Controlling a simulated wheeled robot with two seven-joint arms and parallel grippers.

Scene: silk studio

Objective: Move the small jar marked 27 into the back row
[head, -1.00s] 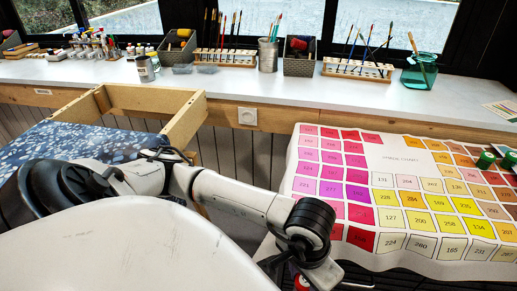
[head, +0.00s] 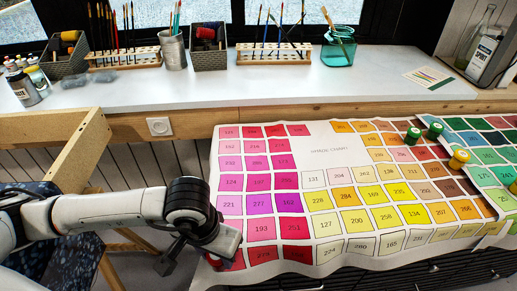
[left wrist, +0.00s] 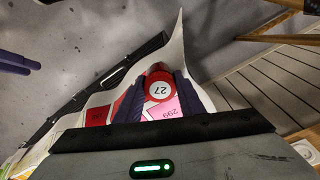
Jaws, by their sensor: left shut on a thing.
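The small jar marked 27 (left wrist: 158,90) shows in the left wrist view with a red body and a white round label. My left gripper (left wrist: 158,80) is shut on it, one dark finger on each side. In the head view my left gripper (head: 210,254) is over the front left corner of the colour chart cloth (head: 335,180). My right gripper is not in view.
A white counter (head: 280,95) behind holds brush racks (head: 125,60), baskets, a teal glass jar (head: 339,46) and small bottles at its left end. A wooden frame (head: 78,160) stands left of the chart. The chart's middle is clear.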

